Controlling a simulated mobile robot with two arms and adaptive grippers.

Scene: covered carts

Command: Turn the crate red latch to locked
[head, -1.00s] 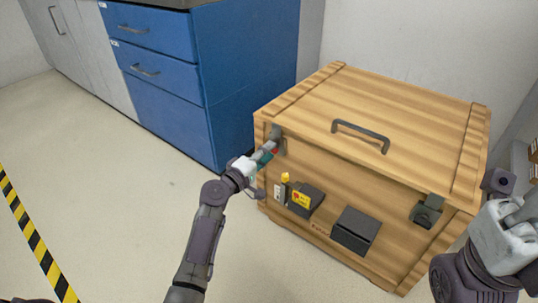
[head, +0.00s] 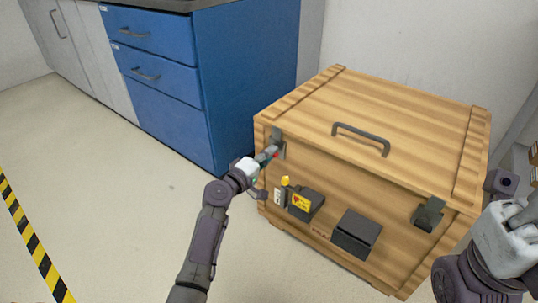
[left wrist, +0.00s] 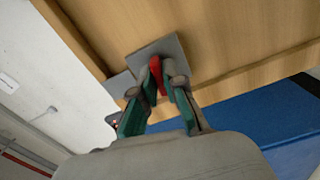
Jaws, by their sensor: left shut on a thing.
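The wooden crate (head: 390,115) stands on the floor with its lid closed. Its red latch (head: 277,155) is on the front face at the upper left corner, on a grey plate. In the left wrist view the red latch handle (left wrist: 156,72) stands between my fingertips, in front of the grey plate (left wrist: 172,50). My left gripper (head: 269,153) is shut on this handle; its teal-lined fingers show in the left wrist view (left wrist: 160,92). The fingers partly hide the latch in the head view. My right arm is at the right edge; its finger state is unclear.
A second, dark latch (head: 428,213) is at the crate's front right. Two dark boxes (head: 357,233) and a yellow label (head: 301,202) are on the front face. A handle (head: 361,137) is on the lid. A blue drawer cabinet (head: 245,80) stands behind left.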

